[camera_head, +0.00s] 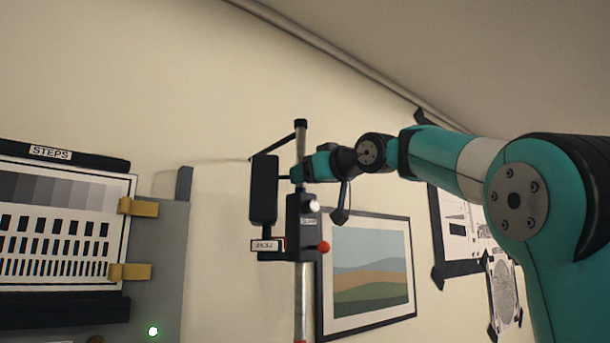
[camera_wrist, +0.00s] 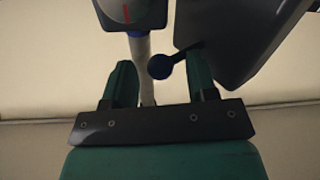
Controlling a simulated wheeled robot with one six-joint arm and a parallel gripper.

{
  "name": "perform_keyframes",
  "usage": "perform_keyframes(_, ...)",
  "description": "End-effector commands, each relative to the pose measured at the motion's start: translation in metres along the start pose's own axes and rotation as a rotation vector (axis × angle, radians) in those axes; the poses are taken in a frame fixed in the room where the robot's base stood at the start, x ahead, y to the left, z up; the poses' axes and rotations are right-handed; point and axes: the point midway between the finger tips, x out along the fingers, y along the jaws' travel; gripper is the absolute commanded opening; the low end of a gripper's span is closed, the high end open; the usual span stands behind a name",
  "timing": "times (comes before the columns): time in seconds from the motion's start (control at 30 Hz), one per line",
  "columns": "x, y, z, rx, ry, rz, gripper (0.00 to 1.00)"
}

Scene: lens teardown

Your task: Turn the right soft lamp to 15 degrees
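The soft lamp is a black, box-like head (camera_head: 264,188) on a pale upright pole (camera_head: 301,300) in the head view. In the wrist view a large dark panel (camera_wrist: 235,40), probably the lamp head, fills the upper right. No angle is readable.
A dark clamp block (camera_head: 301,224) with a red ball knob (camera_head: 323,246) sits on the pole. It carries a small label plate (camera_head: 267,246). A framed landscape (camera_head: 370,268) hangs behind. A STEPS test chart (camera_head: 60,225) stands left. The wall above is clear.

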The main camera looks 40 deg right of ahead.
Motion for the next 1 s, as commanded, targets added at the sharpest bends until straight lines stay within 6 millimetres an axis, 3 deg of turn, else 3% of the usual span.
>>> perform_keyframes(0.03, -0.0001, 0.0003, 0.0001, 0.0, 0.0, 0.0, 0.46)
perform_keyframes(0.23, 0.0002, -0.0004, -0.0001, 0.0, 0.0, -0.001, 0.0)
perform_keyframes(1.0, 0.0023, 0.0038, 0.001, 0.0, -0.004, 0.024, 0.0)
